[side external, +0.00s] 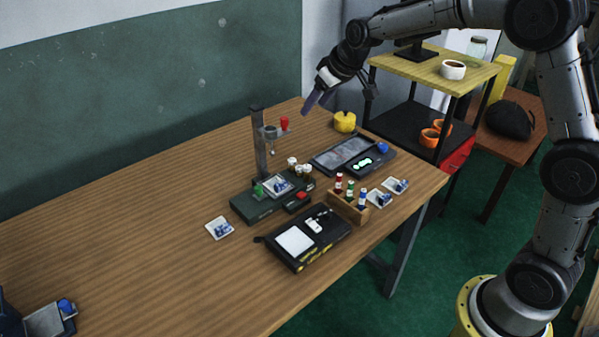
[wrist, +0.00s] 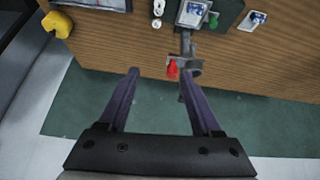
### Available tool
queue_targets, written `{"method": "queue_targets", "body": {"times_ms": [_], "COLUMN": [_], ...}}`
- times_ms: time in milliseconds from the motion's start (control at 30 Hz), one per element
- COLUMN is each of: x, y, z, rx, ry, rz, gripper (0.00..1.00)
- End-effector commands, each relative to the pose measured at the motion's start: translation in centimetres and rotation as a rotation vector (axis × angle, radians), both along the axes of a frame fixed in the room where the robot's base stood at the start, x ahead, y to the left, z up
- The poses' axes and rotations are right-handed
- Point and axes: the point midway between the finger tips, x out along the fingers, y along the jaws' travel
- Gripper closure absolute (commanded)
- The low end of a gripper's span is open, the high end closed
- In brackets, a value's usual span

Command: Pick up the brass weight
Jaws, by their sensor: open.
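A squat yellow object (side external: 344,121) stands near the far edge of the wooden table; it is the only thing I see that could be the brass weight, and its exact form is unclear. It also shows at the upper left of the wrist view (wrist: 57,24). My gripper (side external: 309,104) hangs in the air near the table's far edge, left of the yellow object in the side view. In the wrist view my gripper (wrist: 160,72) has its two purple fingers wide apart with nothing between them. The yellow object lies outside the fingers.
A dark upright stand (side external: 259,145) with a red knob (side external: 284,123) rises close to my gripper. A grey tray (side external: 345,153), a bottle rack (side external: 348,205) and a black scale (side external: 298,240) stand nearer the front. The table's left part is mostly clear. A shelf (side external: 433,68) stands behind right.

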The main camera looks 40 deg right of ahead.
Motion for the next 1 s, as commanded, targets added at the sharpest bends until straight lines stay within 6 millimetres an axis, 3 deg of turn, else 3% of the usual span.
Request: {"method": "queue_targets", "body": {"times_ms": [33, 100, 300, 800, 1000], "x": [1.1, 2.1, 2.2, 4.8, 5.3], "y": [-0.5, -0.9, -1.6, -1.8, -1.7], "z": [-2.6, -5.4, -10.9, -18.3, -19.5], "rx": [0.004, 0.009, 0.018, 0.02, 0.019], "ry": [0.034, 0.072, 0.162, 0.176, 0.173], "rz": [-0.007, -0.016, -0.028, -0.03, -0.031], "gripper": [0.34, 0.34, 0.34, 0.34, 0.34]}}
